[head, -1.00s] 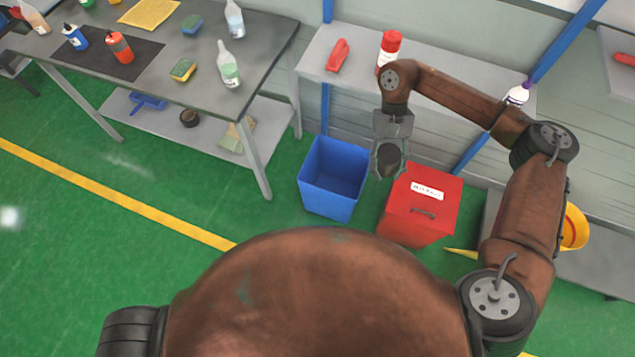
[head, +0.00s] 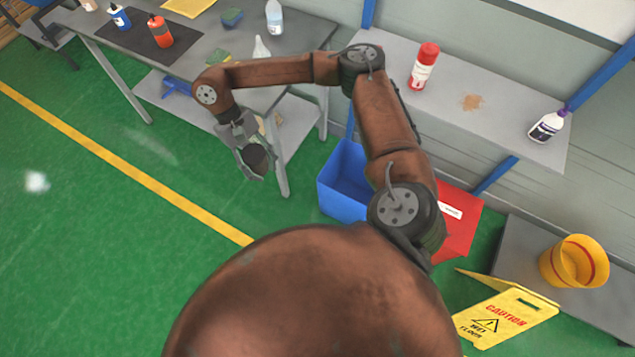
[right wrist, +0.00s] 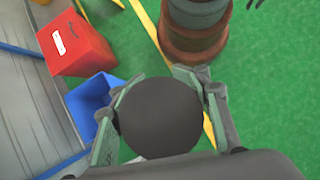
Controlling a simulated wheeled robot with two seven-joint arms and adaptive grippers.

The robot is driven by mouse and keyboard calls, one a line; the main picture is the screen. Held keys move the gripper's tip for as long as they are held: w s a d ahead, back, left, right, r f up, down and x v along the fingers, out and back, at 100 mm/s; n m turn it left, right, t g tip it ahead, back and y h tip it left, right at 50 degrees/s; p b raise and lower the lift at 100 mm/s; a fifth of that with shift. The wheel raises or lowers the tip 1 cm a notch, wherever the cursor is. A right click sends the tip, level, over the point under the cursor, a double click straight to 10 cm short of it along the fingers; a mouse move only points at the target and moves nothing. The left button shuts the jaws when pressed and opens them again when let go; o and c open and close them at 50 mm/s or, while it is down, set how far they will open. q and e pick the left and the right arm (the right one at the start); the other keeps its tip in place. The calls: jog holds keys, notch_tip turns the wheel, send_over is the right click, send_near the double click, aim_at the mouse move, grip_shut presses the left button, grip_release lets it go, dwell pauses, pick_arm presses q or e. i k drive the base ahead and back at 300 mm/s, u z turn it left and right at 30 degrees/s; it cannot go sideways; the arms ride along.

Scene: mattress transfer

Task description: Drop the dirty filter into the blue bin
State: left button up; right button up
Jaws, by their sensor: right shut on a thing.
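My right gripper (head: 252,162) is shut on a dark round filter (head: 256,157) and holds it in the air, left of the blue bin and in front of the grey table. In the right wrist view the filter (right wrist: 160,117) sits between the two fingers (right wrist: 160,110). The blue bin (head: 338,186) stands on the green floor, partly hidden by my right arm. It also shows in the right wrist view (right wrist: 88,95), beyond the fingers and to the left of the filter. My left gripper is not in view.
A red lidded bin (head: 460,226) stands right of the blue bin. A yellow caution sign (head: 505,316) and a yellow bucket (head: 574,262) are at the right. The grey table (head: 215,55) holds bottles and sponges. A shelf (head: 500,95) carries a red can and a bottle.

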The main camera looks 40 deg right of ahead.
aim_at(360, 197)
jog(key=u, duration=0.2)
jog(key=i, duration=1.35)
jog(key=z, duration=2.7)
